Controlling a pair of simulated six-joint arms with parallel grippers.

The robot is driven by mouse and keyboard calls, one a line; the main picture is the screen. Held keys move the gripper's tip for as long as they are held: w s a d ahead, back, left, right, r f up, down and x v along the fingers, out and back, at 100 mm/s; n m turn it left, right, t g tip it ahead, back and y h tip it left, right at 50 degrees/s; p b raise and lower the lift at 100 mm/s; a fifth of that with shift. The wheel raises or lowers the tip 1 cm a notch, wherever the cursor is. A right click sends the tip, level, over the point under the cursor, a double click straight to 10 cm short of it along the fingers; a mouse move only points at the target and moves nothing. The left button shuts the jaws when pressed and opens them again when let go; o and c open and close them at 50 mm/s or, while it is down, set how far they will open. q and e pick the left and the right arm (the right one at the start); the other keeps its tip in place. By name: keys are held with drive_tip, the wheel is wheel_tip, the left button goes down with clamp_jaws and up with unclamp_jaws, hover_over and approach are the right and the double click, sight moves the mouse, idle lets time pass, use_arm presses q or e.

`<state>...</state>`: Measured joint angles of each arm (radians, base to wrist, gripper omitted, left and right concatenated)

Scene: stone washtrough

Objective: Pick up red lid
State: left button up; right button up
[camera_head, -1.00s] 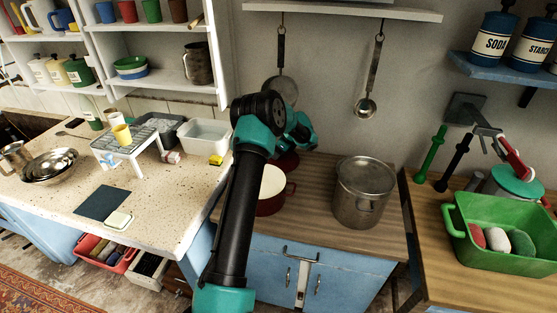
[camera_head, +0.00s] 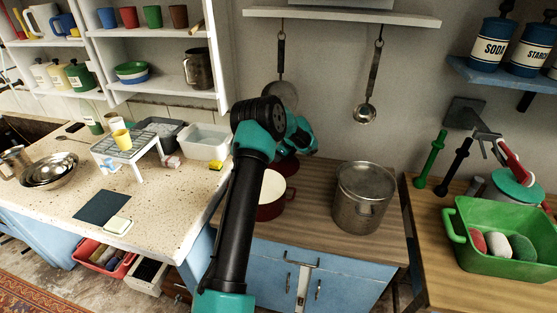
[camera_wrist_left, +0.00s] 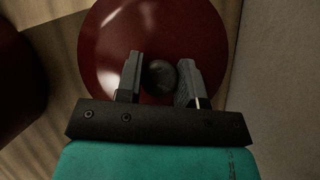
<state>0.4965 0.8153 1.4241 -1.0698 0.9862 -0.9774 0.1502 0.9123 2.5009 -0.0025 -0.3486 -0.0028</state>
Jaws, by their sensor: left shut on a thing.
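The red lid (camera_wrist_left: 110,40) is round, glossy and dark red with a dark knob (camera_wrist_left: 160,77) in its middle. In the head view a part of the lid (camera_head: 287,170) shows behind my left arm, at the back of the wooden counter. My left gripper (camera_wrist_left: 160,72) is over the lid, its two fingers shut on the knob from both sides. The fingertips are hidden in the head view. I cannot tell whether the lid touches the counter. My right gripper is not in view.
An open red pot (camera_head: 272,208) with a pale inside stands just in front of the lid, partly behind my arm. A steel pot (camera_head: 362,205) stands to the right. A ladle (camera_head: 365,113) hangs on the wall above. Bare wood lies between the pots.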

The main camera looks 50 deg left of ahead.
use_arm(q)
drive_tip(key=shift+w+d+r, duration=0.2)
drive_tip(key=shift+d+r, duration=0.2)
drive_tip(key=shift+r, duration=0.1)
drive_tip(key=w+d+r, duration=0.2)
drive_tip(key=d+r, duration=0.1)
drive_tip(key=d, duration=0.3)
drive_tip(key=w+d+r, duration=0.2)
drive_tip(key=d+r, duration=0.2)
drive_tip(key=d, duration=0.2)
drive_tip(key=shift+w, duration=0.4)
drive_tip(key=shift+d, duration=0.1)
